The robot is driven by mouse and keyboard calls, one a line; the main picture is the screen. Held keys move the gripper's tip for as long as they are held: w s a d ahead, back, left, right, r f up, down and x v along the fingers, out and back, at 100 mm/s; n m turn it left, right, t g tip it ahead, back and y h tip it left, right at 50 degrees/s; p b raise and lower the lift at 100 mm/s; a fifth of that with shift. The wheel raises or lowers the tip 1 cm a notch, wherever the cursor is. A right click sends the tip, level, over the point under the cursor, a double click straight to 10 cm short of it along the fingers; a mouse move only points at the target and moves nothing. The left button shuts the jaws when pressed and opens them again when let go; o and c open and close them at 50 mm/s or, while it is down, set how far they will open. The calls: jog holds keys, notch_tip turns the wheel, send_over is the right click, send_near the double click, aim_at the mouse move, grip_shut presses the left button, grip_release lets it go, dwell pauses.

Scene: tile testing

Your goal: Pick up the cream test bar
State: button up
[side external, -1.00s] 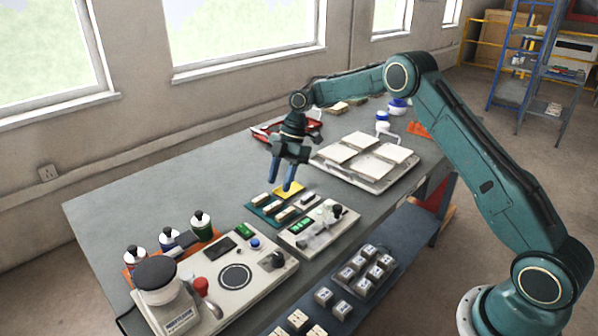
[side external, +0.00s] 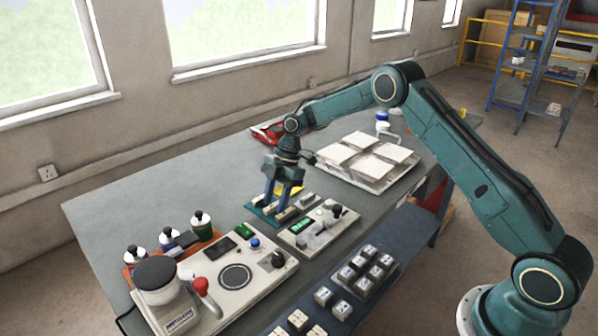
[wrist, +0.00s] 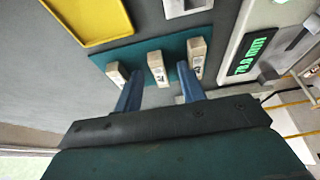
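Three pale cream to beige bars with dark markings lie on a teal tray (wrist: 135,50), seen as a left bar (wrist: 117,73), a middle bar (wrist: 157,68) and a right bar (wrist: 195,57). I cannot tell by colour which is the cream test bar. My gripper (wrist: 160,76) is open, pointing down at the tray, its blue fingers apart with the middle bar in the gap between them. No contact with it is visible. In the side view my gripper (side external: 276,206) is low over the tray and its fingers partly hide the bars.
A yellow tray (wrist: 90,18) lies just behind the teal tray. A tester with a green display (side external: 300,227) stands close on the right. White tiles on a rack (side external: 345,178) stand farther back. Bottles and a round-plate machine (side external: 262,290) are at the front left.

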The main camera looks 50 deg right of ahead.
aim_at(275, 204)
dwell(0.4)
grip_shut()
notch_tip(275, 204, up, 10)
dwell(0.8)
jog(key=shift+w, duration=0.1)
dwell(0.5)
